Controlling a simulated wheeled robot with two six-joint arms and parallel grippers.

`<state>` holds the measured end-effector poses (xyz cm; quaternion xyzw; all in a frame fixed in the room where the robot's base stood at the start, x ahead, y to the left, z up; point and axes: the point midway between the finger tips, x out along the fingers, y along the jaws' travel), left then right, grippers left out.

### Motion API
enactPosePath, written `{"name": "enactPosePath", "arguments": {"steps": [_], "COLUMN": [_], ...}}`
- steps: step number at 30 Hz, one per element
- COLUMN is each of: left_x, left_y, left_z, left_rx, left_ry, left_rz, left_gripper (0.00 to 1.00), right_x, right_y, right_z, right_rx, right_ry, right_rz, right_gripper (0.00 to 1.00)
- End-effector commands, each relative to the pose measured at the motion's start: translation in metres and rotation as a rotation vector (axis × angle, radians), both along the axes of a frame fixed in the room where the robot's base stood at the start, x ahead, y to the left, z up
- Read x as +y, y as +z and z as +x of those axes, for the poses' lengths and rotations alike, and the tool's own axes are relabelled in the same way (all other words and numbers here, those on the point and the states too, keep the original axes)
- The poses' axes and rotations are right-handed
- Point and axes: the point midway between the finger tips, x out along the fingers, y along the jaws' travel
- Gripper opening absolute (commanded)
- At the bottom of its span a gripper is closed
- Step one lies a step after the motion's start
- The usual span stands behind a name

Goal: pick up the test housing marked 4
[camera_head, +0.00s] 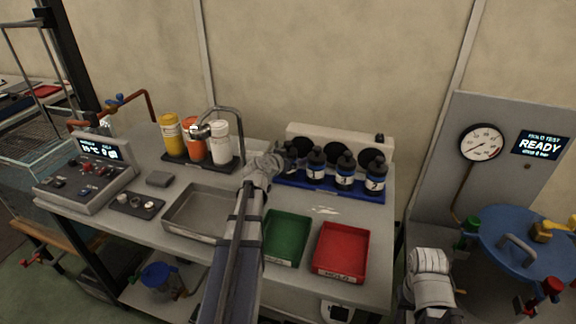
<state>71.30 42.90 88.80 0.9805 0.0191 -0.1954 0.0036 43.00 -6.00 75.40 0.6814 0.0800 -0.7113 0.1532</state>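Several dark test housings with pale number labels stand upright in a row in a blue rack (330,190) at the back right of the table. I see a left one (290,160), then a second (316,166), a third (345,172) and a right one (376,177). The numbers are too small to read surely, so I cannot tell which is marked 4. My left gripper (270,162) is just left of the leftmost housing and partly overlaps the rack's left end; contact and finger opening cannot be made out. My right gripper (430,262) is low at the right, away from the housings.
A green tray (286,238) and a red tray (341,252) lie in front of the rack. A metal basin (190,222) with a faucet is left of my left arm. Yellow, orange and white bottles (195,140) stand behind it. A blue-lidded vessel (520,250) is far right.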

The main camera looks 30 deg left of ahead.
Motion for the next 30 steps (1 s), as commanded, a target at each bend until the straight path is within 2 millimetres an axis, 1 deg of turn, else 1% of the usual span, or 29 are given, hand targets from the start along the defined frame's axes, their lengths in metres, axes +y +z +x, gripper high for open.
{"name": "enactPosePath", "arguments": {"steps": [6, 30], "left_x": [-0.0002, 0.0000], "left_y": [0.0001, 0.0001], "left_z": [0.0005, 0.0003], "left_rx": [0.000, 0.000], "left_ry": [0.001, 0.001], "left_rz": [-0.001, -0.001], "left_gripper": [0.99, 0.09], "right_x": [0.0000, 0.0000], "right_y": [0.0000, 0.0000], "right_z": [0.0000, 0.0000], "right_rx": [0.000, 0.000], "right_ry": [0.000, 0.000], "right_rz": [0.000, 0.000], "right_gripper": [0.50, 0.50]}}
